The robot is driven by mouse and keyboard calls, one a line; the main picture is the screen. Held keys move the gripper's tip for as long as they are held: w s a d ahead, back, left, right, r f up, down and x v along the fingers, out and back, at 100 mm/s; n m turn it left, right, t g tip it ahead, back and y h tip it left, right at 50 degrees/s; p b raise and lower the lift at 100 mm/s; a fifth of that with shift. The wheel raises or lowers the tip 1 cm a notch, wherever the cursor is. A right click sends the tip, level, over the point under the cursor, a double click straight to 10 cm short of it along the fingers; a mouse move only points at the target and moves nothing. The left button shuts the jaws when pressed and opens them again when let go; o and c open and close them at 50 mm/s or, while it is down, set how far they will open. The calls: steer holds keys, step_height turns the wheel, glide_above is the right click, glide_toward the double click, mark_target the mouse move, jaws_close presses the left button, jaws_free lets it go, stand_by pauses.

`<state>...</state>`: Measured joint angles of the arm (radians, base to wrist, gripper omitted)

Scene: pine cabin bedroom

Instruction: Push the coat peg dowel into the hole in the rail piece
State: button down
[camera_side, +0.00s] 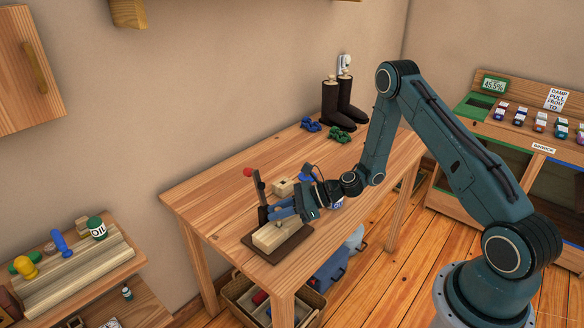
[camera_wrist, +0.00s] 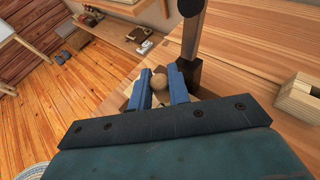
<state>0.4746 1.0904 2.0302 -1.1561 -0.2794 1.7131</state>
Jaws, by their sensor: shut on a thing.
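My gripper (camera_side: 277,212) is low over the near left part of the workbench, its blue fingers tilted toward a pale wooden rail piece (camera_side: 268,239). The rail piece lies on a dark brown base (camera_side: 288,247). In the wrist view, the blue fingers are shut on the coat peg dowel (camera_wrist: 158,82), whose round pale end shows between them. The dowel's lower end and the hole are hidden, so I cannot tell whether the dowel is in the hole.
A dark upright clamp lever with a red knob (camera_side: 248,172) stands close beside my gripper. A pale block with a dark opening (camera_side: 283,187) sits behind it. Boots (camera_side: 342,103) and blue (camera_side: 311,125) and green (camera_side: 340,135) items are at the far end. The bench middle is largely clear.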

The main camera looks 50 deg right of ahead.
steer(key=shift+f, duration=1)
stand_by(0.7)
steer(key=c, duration=1.2)
jaws_free()
steer(key=shift+c, duration=0.2)
steer(key=shift+s+d, duration=0.1)
steer(key=shift+d, duration=0.05)
steer(key=v, duration=1.3)
steer(key=shift+s+r, duration=0.15)
steer(key=shift+s, duration=0.05)
